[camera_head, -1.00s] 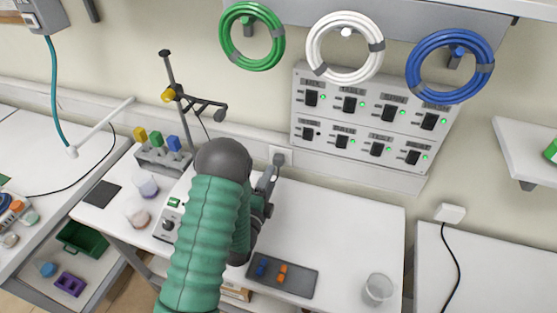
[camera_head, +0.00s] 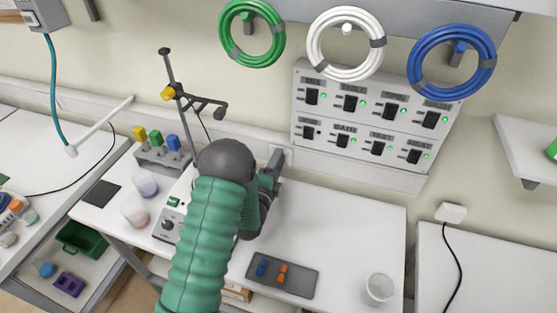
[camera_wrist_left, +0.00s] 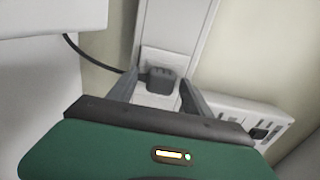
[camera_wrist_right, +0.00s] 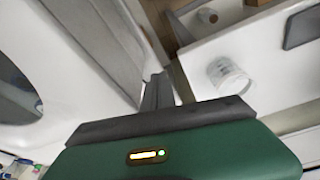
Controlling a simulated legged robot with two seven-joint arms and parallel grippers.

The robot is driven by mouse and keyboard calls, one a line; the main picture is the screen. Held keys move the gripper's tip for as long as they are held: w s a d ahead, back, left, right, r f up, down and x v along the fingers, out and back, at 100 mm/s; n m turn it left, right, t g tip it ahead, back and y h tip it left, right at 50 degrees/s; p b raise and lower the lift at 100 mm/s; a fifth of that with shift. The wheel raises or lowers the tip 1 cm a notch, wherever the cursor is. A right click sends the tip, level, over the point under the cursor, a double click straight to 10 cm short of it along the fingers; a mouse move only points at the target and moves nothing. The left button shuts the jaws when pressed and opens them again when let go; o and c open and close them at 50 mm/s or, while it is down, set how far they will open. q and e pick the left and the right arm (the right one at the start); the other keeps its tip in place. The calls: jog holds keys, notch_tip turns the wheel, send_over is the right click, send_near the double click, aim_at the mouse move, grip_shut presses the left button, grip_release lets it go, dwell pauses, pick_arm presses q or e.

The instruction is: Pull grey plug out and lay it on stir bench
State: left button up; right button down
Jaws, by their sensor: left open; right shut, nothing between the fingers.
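The grey plug (camera_wrist_left: 160,80) sits in a white wall socket (camera_wrist_left: 157,62) in the left wrist view, with a dark cord running off to the left. My left gripper (camera_head: 275,162) is open at the wall in the head view. In the left wrist view its fingers stand on either side of the plug, and I cannot tell whether they touch it. In the head view the gripper hides the plug. The white stir bench (camera_head: 345,220) lies below and to the right of it. My right gripper (camera_wrist_right: 157,82) is shut and empty in the right wrist view.
On the bench are a grey tray (camera_head: 300,286) with blue and orange pieces, a clear beaker (camera_head: 379,288), a stirrer (camera_head: 168,222) and a stand (camera_head: 172,85). A switch panel (camera_head: 370,125) is on the wall. The bench right of my left arm is mostly clear.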

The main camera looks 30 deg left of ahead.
pick_arm(q)
jog(key=shift+b, duration=0.4)
dwell(0.6)
jog(key=shift+c, duration=0.2)
grip_shut()
dwell(0.3)
jog(key=shift+s, duration=0.1)
jog(key=shift+v, duration=2.95)
